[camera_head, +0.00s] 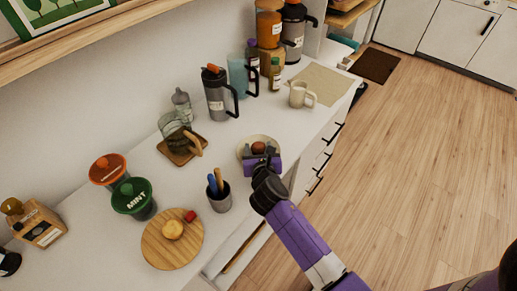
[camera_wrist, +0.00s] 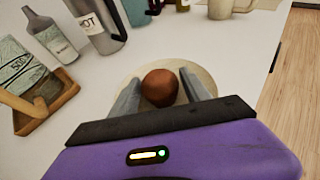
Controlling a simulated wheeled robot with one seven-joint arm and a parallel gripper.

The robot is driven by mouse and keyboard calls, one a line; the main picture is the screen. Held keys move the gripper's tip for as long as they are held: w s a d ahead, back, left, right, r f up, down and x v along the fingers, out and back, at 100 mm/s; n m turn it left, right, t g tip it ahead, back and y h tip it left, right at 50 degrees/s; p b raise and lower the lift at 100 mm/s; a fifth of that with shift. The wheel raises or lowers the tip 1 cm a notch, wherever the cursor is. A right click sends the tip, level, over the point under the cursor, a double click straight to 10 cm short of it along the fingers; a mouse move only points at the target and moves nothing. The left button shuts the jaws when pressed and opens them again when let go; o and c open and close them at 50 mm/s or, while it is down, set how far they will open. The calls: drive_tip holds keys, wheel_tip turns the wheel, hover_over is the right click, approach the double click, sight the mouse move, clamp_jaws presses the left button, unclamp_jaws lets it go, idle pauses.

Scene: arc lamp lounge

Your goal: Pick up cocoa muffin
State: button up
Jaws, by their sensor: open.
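The cocoa muffin (camera_head: 258,148) is a small round brown thing on a pale round plate (camera_head: 246,141) on the white counter. In the wrist view the muffin (camera_wrist: 160,87) sits between the two grey fingers of my gripper (camera_wrist: 159,88), with the plate (camera_wrist: 203,72) around it.
A cup with utensils (camera_head: 219,198) stands left of my gripper. A glass pitcher on a wooden tray (camera_head: 182,155), a grey flask (camera_head: 217,95) and a cream mug (camera_head: 300,95) stand behind. A round wooden board (camera_head: 155,253) is front left. The counter's edge is close on the right.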

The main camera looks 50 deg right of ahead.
drive_tip(key=c, duration=1.1)
drive_tip(key=shift+o, duration=0.2)
